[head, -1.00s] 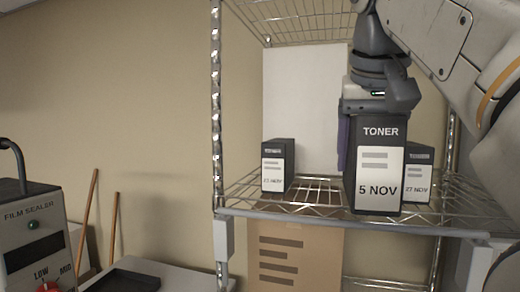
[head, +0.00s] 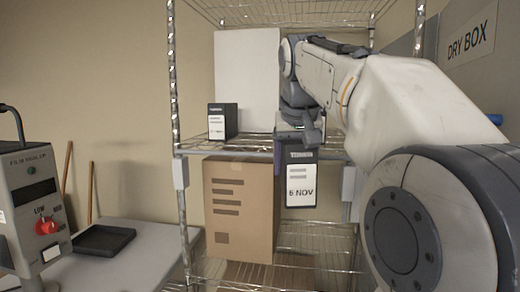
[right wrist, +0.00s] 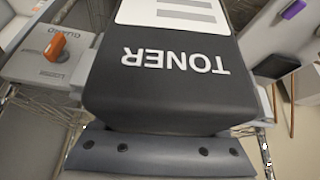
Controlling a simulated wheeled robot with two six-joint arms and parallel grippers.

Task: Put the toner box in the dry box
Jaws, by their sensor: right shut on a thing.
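The box hangs upright in front of the wire rack, just below the edge of the middle shelf. In the right wrist view the toner box (right wrist: 155,85) fills the middle, with its TONER lettering upside down. A DRY BOX sign (head: 471,40) is on a grey panel at the upper right in the head view. My right arm hides much of what is below that sign. My left gripper is not in view.
Another toner box (head: 222,121) stands on the middle shelf (head: 260,146) before a white board (head: 247,80). A cardboard box (head: 240,210) sits below. A film sealer (head: 33,205) and black tray (head: 103,240) are at left. An orange knob (right wrist: 55,47) shows in the wrist view.

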